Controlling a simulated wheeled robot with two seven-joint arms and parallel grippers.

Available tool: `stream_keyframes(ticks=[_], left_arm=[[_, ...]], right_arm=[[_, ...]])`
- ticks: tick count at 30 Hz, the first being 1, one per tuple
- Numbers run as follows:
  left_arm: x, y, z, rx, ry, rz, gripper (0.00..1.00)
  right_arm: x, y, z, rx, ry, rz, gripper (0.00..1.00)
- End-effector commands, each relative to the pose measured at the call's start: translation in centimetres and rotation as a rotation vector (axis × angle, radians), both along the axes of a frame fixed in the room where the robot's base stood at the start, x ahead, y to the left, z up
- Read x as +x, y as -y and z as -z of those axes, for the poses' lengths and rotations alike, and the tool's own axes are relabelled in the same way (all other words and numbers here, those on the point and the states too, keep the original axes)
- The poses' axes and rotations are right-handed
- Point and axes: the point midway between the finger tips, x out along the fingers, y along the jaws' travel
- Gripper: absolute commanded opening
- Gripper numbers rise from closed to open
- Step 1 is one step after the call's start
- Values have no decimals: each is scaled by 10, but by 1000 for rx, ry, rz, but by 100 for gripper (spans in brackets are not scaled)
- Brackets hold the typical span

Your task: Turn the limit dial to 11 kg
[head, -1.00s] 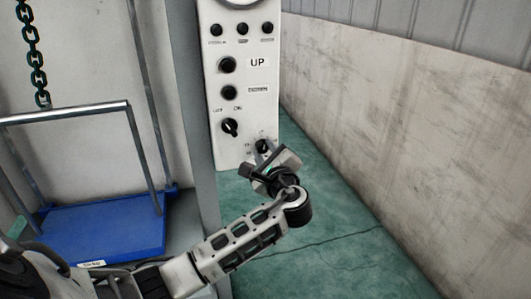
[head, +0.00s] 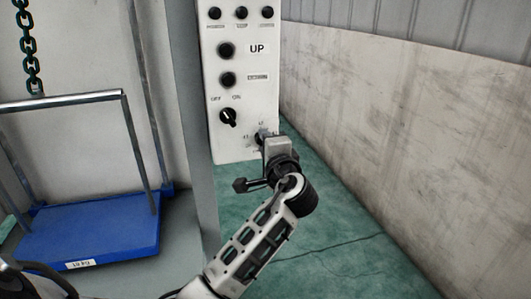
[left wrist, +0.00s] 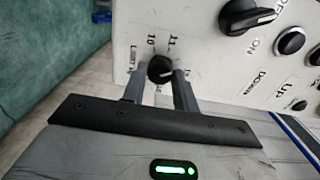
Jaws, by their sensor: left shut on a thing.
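The limit dial (left wrist: 160,68) is a small black knob low on the white control panel (left wrist: 130,20). In the left wrist view it sits between the two grey fingers of my left gripper (left wrist: 158,80), with the printed numbers 10 and 11 beside it. My left gripper is shut on the dial. A light mark shows on the knob, but I cannot tell exactly which number it points to. In the head view my left gripper (head: 267,140) reaches the panel's lower right corner and partly hides the dial. My right gripper is not in view.
Above the dial are the black OFF/ON switch (head: 228,117), the DOWN button (head: 228,79), the UP button (head: 226,50) and several small knobs. A blue platform (head: 90,228) with a rail stands at left below a chain (head: 28,60). A pale wall (head: 410,120) runs along the right.

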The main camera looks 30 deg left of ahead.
Motion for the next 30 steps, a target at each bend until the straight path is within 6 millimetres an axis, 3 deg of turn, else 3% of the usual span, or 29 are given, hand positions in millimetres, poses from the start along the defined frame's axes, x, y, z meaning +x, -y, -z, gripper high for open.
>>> stream_keyframes(ticks=[18, 30], left_arm=[[0, 1, 5, -378, 436, 0, 6], [0, 0, 2, -531, 616, -1, 6]], right_arm=[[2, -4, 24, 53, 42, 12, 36], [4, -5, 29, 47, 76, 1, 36]])
